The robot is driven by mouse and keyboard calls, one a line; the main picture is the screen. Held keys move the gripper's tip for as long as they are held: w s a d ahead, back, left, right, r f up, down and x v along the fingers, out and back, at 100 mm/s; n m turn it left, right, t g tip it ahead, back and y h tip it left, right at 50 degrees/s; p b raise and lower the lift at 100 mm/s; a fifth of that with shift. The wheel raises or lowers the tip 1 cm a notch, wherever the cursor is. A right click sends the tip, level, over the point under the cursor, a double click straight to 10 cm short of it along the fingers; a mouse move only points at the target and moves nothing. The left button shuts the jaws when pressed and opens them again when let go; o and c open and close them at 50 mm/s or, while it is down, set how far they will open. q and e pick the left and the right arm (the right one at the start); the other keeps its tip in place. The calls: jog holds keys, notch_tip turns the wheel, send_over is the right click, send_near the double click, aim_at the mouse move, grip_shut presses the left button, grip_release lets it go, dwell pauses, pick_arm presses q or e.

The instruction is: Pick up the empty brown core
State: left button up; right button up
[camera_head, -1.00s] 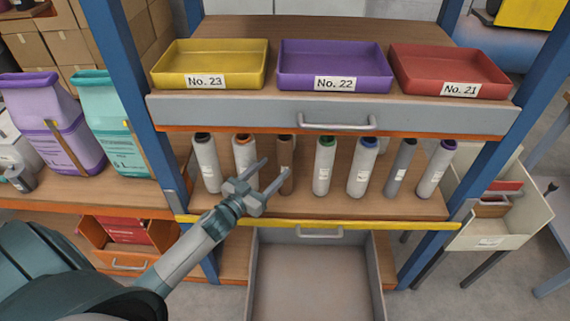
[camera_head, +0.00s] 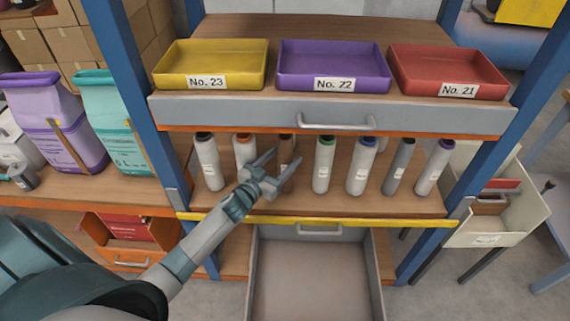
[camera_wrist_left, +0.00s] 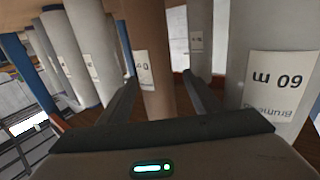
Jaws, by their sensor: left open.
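The brown core (camera_head: 287,150) stands upright on the wooden shelf, in a row with fuller grey rolls. My left gripper (camera_head: 280,166) is open, with its fingers pointing toward the core. In the head view the gripper partly covers the core's lower part. In the left wrist view the brown core (camera_wrist_left: 148,65) rises between the two open fingers (camera_wrist_left: 158,98), with a white label on it. Whether the fingers touch it cannot be told. My right gripper is not in view.
A grey roll with an orange end (camera_head: 244,150) stands close left of the core, and a green-ended roll (camera_head: 323,163) stands to its right. The drawer front (camera_head: 330,116) overhangs the row. An empty open drawer (camera_head: 312,280) lies below the yellow shelf edge (camera_head: 315,224).

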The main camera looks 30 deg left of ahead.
pick_arm(q)
jog(key=w, duration=0.2)
jog(key=w+d+p, duration=0.1)
jog(key=w, duration=0.1)
jog(key=shift+w+f, duration=0.1)
jog(key=shift+f, duration=0.2)
jog(key=c, duration=1.2)
